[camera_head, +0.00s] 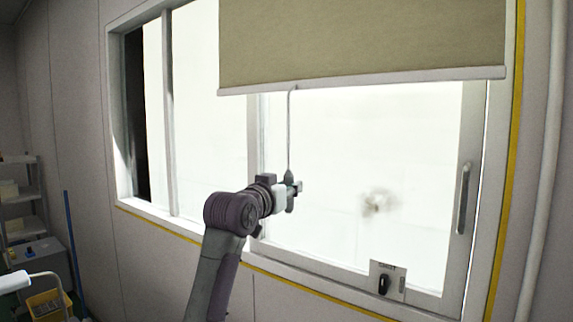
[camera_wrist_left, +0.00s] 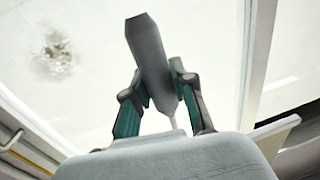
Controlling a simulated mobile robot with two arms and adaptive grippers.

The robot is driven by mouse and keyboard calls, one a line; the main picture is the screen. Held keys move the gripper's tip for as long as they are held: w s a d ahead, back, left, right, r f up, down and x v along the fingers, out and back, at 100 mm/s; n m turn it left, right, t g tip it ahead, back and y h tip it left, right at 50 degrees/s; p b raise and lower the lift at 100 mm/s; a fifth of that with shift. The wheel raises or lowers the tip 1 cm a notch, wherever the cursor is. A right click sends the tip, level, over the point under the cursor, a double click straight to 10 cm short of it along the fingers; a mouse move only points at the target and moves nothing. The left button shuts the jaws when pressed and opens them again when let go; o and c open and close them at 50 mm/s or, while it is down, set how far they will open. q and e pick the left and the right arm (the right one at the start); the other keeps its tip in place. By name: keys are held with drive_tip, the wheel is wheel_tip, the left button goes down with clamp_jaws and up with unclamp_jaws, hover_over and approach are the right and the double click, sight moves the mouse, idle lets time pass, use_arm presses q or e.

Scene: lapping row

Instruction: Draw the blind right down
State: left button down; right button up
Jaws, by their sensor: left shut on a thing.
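The olive-beige blind (camera_head: 360,38) covers the top part of the window, with its pale bottom bar (camera_head: 360,80) well above the sill. A thin cord (camera_head: 290,130) hangs from the bar and ends in a grey pull (camera_head: 289,177). My left gripper (camera_head: 293,187) is at the cord's lower end, in front of the glass. In the left wrist view the grey tapered pull (camera_wrist_left: 148,55) stands between the two fingers (camera_wrist_left: 157,90), which are shut on it. My right gripper is not in view.
The window frame has a vertical handle (camera_head: 463,198) at right and a small plate with a dark fitting (camera_head: 386,284) on its lower edge. The glass has a blurred mark (camera_head: 378,202). Shelves (camera_head: 22,190) and a yellow crate (camera_head: 46,304) stand at lower left.

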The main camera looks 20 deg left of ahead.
use_arm(q)
wheel_tip(320, 180, down, 42)
drive_tip(key=b, duration=1.4)
drive_tip(key=c, duration=0.9)
unclamp_jaws()
drive_tip(key=s, duration=0.4)
drive_tip(key=s+a, duration=0.1)
drive_tip(key=s, duration=0.3)
drive_tip(key=s+a, duration=0.1)
drive_tip(key=s, duration=0.2)
drive_tip(key=shift+s+a, duration=0.15)
drive_tip(key=shift+s, duration=0.25)
